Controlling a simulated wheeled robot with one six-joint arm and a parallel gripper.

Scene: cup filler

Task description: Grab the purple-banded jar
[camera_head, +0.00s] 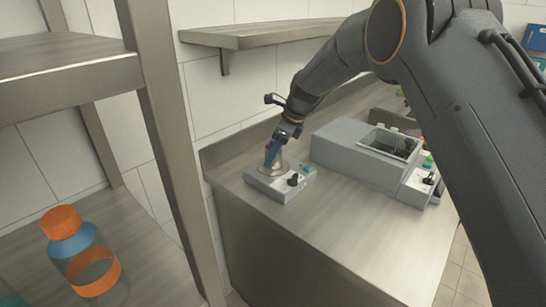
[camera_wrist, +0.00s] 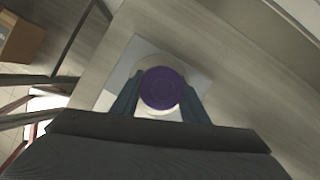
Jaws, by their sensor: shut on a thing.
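A jar with a round purple top (camera_wrist: 160,88) sits between the two fingers of my gripper (camera_wrist: 160,100) in the wrist view. The fingers are shut on it, one on each side. In the head view my gripper (camera_head: 272,152) points down over a small grey device (camera_head: 272,187) with a black knob on its front. The jar is mostly hidden there behind the fingers, and its band cannot be made out. The jar is over the device's top; I cannot tell whether it touches it.
A larger grey machine (camera_head: 352,157) with a dark window stands to the right on the steel counter (camera_head: 330,235). A bottle with an orange cap (camera_head: 61,222) stands on the rack at left. A rack post (camera_head: 172,150) and a wall shelf (camera_head: 260,33) are nearby. The front counter is clear.

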